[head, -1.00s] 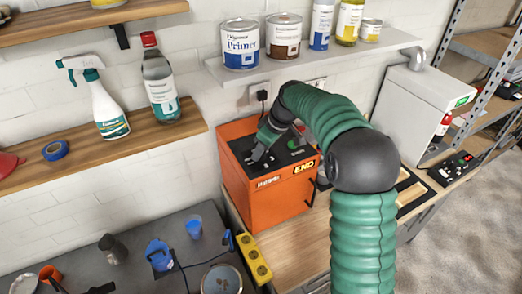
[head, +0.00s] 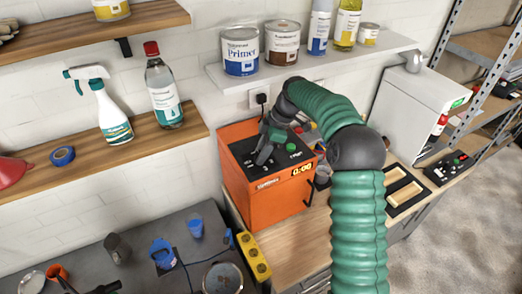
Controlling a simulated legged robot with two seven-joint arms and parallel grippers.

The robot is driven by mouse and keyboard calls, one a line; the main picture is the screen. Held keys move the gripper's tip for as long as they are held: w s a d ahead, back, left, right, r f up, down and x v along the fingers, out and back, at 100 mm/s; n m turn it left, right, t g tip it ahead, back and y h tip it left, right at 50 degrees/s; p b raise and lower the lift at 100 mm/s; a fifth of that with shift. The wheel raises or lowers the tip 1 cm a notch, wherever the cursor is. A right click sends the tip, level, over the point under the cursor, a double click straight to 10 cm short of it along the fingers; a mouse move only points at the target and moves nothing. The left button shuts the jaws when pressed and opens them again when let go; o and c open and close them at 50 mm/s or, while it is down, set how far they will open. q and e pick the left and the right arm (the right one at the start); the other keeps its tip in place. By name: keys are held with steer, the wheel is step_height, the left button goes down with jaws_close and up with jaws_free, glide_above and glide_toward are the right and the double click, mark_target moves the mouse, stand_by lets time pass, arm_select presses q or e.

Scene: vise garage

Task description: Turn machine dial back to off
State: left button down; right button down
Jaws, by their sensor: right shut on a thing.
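The orange machine (head: 262,205) stands on the wooden bench, with a dark control panel on top. Its small front display (head: 302,170) is lit yellow and seems to read 0.00. My right gripper (head: 263,158) points down onto the left-middle of the panel, its fingers shut on the dial, which they mostly hide. The dial's exact setting cannot be seen. My left gripper is not in view.
Paint cans (head: 240,52) and bottles stand on the shelf above the machine. A grey cabinet (head: 405,110) and a black control box (head: 449,167) are to the right.

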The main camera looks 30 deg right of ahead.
steer(key=shift+w+r, duration=0.1)
stand_by(0.3)
steer(key=c, duration=1.2)
jaws_free()
steer(key=shift+o, duration=1)
steer(key=shift+d, duration=0.1)
steer(key=p+v, duration=0.1)
steer(key=v, duration=1.5)
steer(key=shift+d+r, duration=0.2)
steer(key=shift+d, duration=0.25)
steer(key=shift+w, duration=0.1)
